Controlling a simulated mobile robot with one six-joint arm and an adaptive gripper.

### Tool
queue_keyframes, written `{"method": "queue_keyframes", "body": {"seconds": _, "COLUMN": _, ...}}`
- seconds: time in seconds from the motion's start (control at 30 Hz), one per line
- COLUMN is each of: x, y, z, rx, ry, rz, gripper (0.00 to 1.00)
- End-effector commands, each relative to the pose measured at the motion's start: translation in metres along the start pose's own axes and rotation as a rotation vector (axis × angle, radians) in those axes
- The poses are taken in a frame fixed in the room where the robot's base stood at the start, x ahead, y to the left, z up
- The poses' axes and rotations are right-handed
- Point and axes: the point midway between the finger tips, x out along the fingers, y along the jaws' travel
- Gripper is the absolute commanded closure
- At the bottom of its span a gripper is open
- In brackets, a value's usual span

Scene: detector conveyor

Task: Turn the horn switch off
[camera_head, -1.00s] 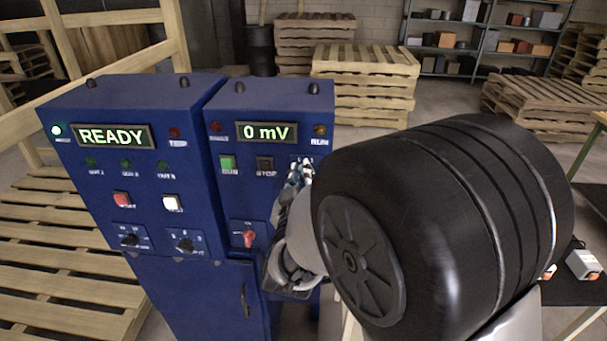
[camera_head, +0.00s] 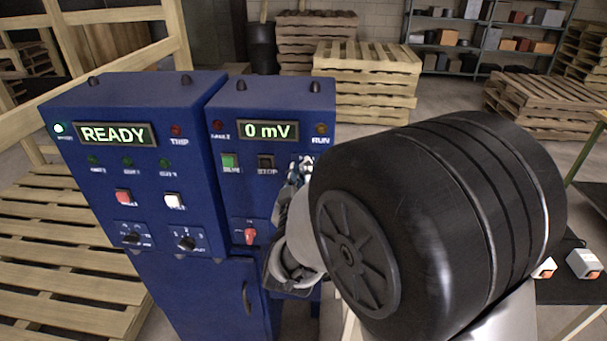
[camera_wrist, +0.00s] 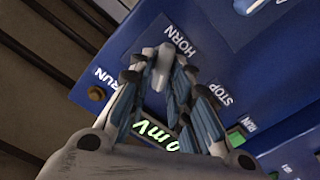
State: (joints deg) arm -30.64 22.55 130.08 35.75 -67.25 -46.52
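My gripper (camera_wrist: 163,62) is at the right part of the blue control panel (camera_head: 200,93), its fingertips close together just beside the HORN label (camera_wrist: 180,38) in the wrist view. A light grey piece (camera_wrist: 160,75) shows between the tips; it may be the horn switch's lever, but I cannot tell whether the fingers press on it. The rest of the horn switch is hidden by my fingers. In the head view my gripper (camera_head: 301,170) is mostly hidden behind my arm, which also covers that side of the panel.
A red rotary switch (camera_head: 250,236) is left of my gripper. The green RUN button (camera_head: 229,163) and dark STOP button (camera_head: 266,163) sit above it. The displays read READY (camera_head: 114,134) and 0 mV (camera_head: 268,130). Wooden pallets (camera_head: 367,75) stand behind.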

Motion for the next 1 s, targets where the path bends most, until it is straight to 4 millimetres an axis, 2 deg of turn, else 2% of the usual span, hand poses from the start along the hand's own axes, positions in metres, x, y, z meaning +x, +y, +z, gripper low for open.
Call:
{"method": "queue_keyframes", "body": {"seconds": 0.13, "x": 0.000, "y": 0.000, "z": -0.001, "rx": 0.002, "ry": 0.002, "rz": 0.001, "gripper": 0.68}}
{"method": "queue_keyframes", "body": {"seconds": 0.57, "x": -0.003, "y": -0.001, "z": 0.000, "rx": 0.001, "ry": 0.000, "rz": -0.001, "gripper": 0.68}}
{"method": "queue_keyframes", "body": {"seconds": 1.0, "x": -0.067, "y": -0.001, "z": -0.001, "rx": 0.001, "ry": 0.002, "rz": -0.002, "gripper": 0.68}}
